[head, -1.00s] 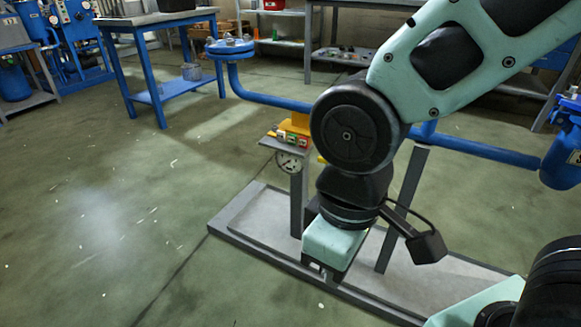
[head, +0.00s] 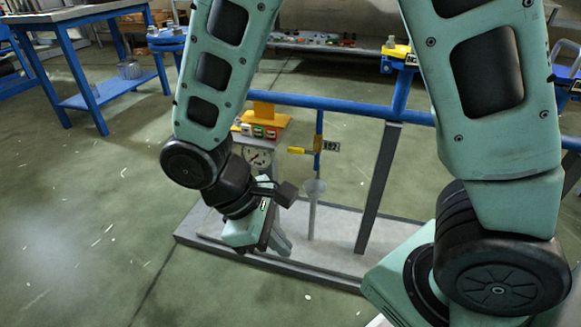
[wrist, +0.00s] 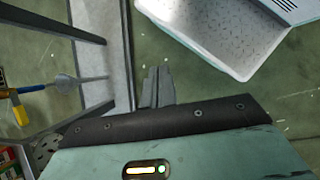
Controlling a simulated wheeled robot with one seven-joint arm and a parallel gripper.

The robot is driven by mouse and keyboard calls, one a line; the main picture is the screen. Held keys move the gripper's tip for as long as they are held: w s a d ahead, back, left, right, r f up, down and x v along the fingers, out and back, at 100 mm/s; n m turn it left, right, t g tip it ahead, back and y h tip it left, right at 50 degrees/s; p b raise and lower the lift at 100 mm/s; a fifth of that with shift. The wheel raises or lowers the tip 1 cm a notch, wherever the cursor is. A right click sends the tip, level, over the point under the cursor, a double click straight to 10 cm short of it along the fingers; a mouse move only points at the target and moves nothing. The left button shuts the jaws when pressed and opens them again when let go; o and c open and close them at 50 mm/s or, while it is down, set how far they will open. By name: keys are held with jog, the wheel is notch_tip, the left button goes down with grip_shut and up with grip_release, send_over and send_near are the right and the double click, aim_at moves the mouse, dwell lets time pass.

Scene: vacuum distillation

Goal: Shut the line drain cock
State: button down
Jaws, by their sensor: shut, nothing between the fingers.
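The line drain cock shows in the head view as a yellow lever (head: 298,150) on a short vertical blue pipe (head: 319,130). The lever points sideways to the left, across the pipe, with a numbered tag (head: 330,146) on the other side. Below the pipe is a grey funnel (head: 315,187). In the wrist view the yellow lever (wrist: 20,113) and the funnel (wrist: 66,83) are at the left edge. My gripper (head: 284,245) is low over the base plate, left of and below the cock, apart from it. Its fingers (wrist: 157,88) are together and empty.
A horizontal blue pipe (head: 350,107) runs above the cock, with a grey post (head: 379,185) to the right. The base plate (head: 335,235) lies below.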

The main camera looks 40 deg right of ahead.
jog(key=w+d+f+n+g+h+b, duration=0.1)
jog(key=w+d+f+h, duration=0.1)
jog(key=d+f+h, duration=0.15)
jog(key=w+d+f+n+h, duration=0.1)
jog(key=w+d+f+h, duration=0.2)
jog(key=d+f, duration=0.15)
jog(key=n+t+h+b, duration=0.8)
jog(key=n+t, duration=0.8)
jog(key=t, duration=0.7)
send_near(301, 151)
jog(key=w+d+f+h+p, duration=0.1)
jog(key=w+d+f+p, duration=0.15)
jog(key=w, duration=0.25)
jog(key=shift+w+d+r+b, duration=0.1)
jog(key=shift+r+b, duration=0.35)
jog(key=shift+r, duration=0.35)
jog(key=shift+w+d+r+b, duration=0.15)
jog(key=shift+r+b, duration=0.25)
jog(key=shift+r, duration=0.35)
jog(key=shift+w+d+r+b, duration=0.1)
jog(key=shift+r+b, duration=0.35)
jog(key=shift+r, duration=0.35)
